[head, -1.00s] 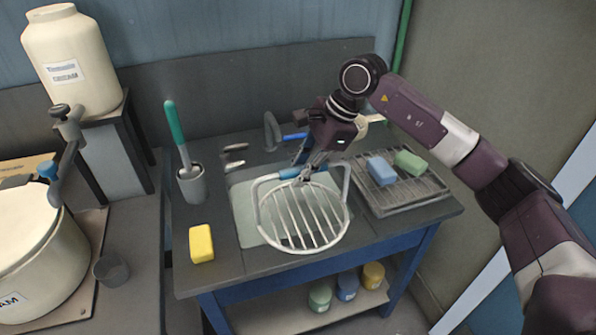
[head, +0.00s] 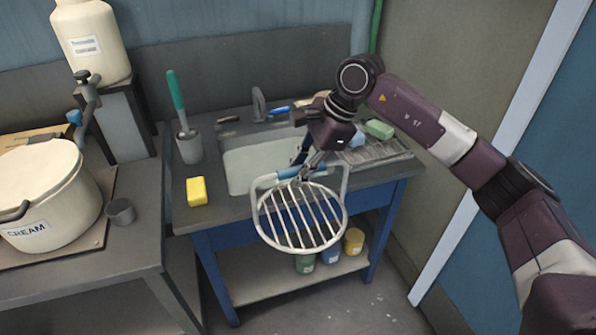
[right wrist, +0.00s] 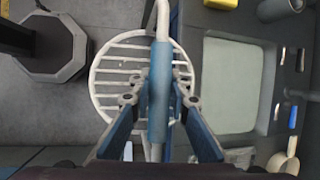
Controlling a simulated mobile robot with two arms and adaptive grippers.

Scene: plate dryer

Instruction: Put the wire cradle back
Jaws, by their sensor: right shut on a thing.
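The wire cradle is a round white wire rack (head: 299,228) with parallel bars and a raised handle that has a blue grip (head: 289,173). My right gripper (head: 304,174) is shut on the blue grip and holds the cradle in the air, over the front edge of the sink bench. In the right wrist view the fingers (right wrist: 160,102) close on both sides of the blue grip (right wrist: 160,90), with the round rack (right wrist: 110,70) below and the floor beneath it. My left gripper is not in view.
The sink basin (head: 242,166) lies behind the cradle. A yellow sponge (head: 196,191), a grey brush holder (head: 190,148) and a drying rack (head: 385,150) stand on the bench. A pot labelled cream (head: 45,205) stands on the left counter. Several jars sit on the shelf (head: 255,276).

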